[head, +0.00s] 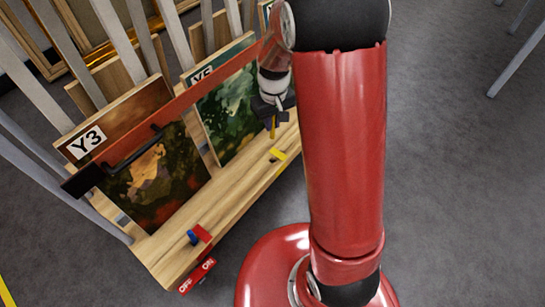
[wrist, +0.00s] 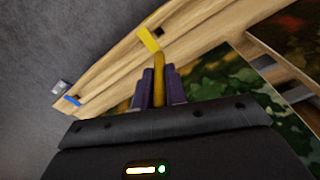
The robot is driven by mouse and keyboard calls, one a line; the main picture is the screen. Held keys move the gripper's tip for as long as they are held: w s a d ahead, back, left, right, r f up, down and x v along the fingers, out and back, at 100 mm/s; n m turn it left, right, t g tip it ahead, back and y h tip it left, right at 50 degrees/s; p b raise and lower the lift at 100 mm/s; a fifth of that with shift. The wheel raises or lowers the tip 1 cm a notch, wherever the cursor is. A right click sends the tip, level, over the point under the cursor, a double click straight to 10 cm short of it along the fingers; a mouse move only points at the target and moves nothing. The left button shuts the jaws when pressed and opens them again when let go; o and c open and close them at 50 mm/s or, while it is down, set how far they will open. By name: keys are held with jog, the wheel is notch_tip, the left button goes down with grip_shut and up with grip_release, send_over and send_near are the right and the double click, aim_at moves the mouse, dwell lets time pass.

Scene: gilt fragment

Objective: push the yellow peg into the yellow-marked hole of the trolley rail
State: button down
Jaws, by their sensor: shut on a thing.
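My gripper (head: 273,113) is shut on the yellow peg (head: 273,129), which points down from the jaws above the trolley rail (head: 232,199). In the wrist view the yellow peg (wrist: 159,66) stands out between the dark purple fingers of my gripper (wrist: 158,88). The yellow mark (head: 279,154) is on the rail, with a small dark hole beside it. The yellow mark (wrist: 149,39) and the dark hole (wrist: 160,31) also show in the wrist view, just beyond the peg tip. The peg appears apart from the hole; the exact gap cannot be told.
Paintings Y3 (head: 150,160) and Y5 (head: 232,110) lean behind the rail. A dark handle bar (head: 120,158) crosses Y3.

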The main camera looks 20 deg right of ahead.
notch_tip(320, 180, down, 16)
jog(key=b, duration=0.2)
jog(key=shift+r+b, duration=0.1)
jog(key=shift+b, duration=0.25)
jog(key=c, duration=1.4)
grip_release()
jog(key=shift+c, duration=0.2)
